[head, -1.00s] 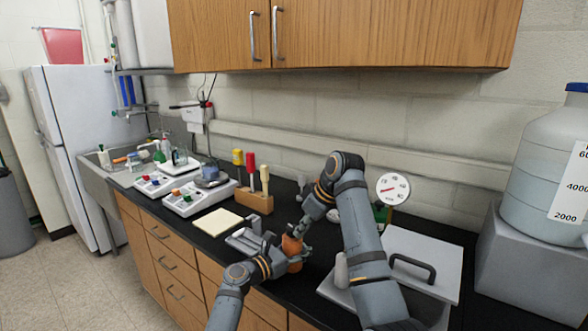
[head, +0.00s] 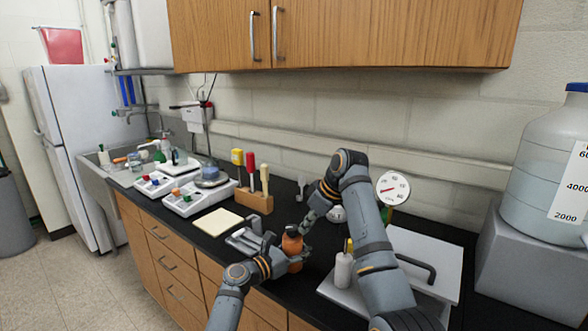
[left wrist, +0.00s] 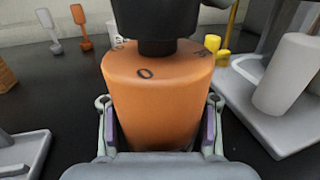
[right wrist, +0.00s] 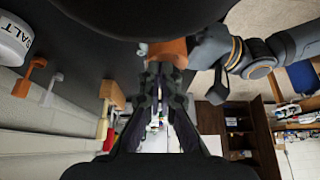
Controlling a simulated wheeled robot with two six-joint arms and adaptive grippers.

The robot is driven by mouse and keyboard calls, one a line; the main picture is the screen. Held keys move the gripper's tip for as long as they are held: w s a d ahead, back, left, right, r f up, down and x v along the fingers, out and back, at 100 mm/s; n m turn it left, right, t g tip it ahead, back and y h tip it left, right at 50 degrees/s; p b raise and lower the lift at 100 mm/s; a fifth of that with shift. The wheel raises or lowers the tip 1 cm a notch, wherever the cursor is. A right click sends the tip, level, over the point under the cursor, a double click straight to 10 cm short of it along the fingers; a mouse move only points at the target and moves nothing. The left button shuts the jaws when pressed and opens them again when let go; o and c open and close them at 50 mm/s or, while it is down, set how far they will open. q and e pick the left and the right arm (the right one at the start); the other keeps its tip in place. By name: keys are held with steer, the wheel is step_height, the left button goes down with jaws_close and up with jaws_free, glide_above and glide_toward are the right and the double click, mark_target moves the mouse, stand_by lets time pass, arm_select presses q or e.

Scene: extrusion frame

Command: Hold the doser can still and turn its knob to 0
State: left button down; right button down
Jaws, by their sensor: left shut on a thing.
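The orange doser can (head: 292,247) stands upright on the black counter. My left gripper (head: 283,262) is shut on its body. In the left wrist view the can (left wrist: 158,105) sits between the fingers, with a "0" on its top facing the camera and another mark at the right, too slanted to read. The black knob (left wrist: 157,40) rises from its top; any pointer on it cannot be made out. My right gripper (head: 309,219) is beside the can's top, up and right of it. In the right wrist view its fingers (right wrist: 163,78) lie close together; whether they meet is unclear.
A grey tray with a black handle (head: 416,268) and a white cylinder (head: 343,270) stand right of the can. A dial gauge (head: 393,187) is behind. A notepad (head: 217,222) and a wooden block with tools (head: 254,201) are at the left.

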arm_select(q)
steer(key=shift+d, duration=0.1)
arm_select(e)
steer(key=shift+w, duration=0.1)
stand_by(0.4)
steer(key=shift+d, duration=0.4)
step_height(320, 180, up, 6)
stand_by(0.4)
steer(key=shift+s+a+f, duration=0.2)
steer(key=shift+s+f, duration=0.1)
steer(key=shift+f, duration=0.7)
steer(key=shift+s+a+f, duration=0.2)
steer(key=shift+s+f, duration=0.05)
steer(key=shift+f, duration=0.75)
steer(key=shift+s+a+f, duration=0.2)
steer(key=shift+s+f, duration=0.1)
steer(key=shift+f, duration=0.7)
steer(key=shift+w+a, duration=0.25)
steer(key=shift+a, duration=0.05)
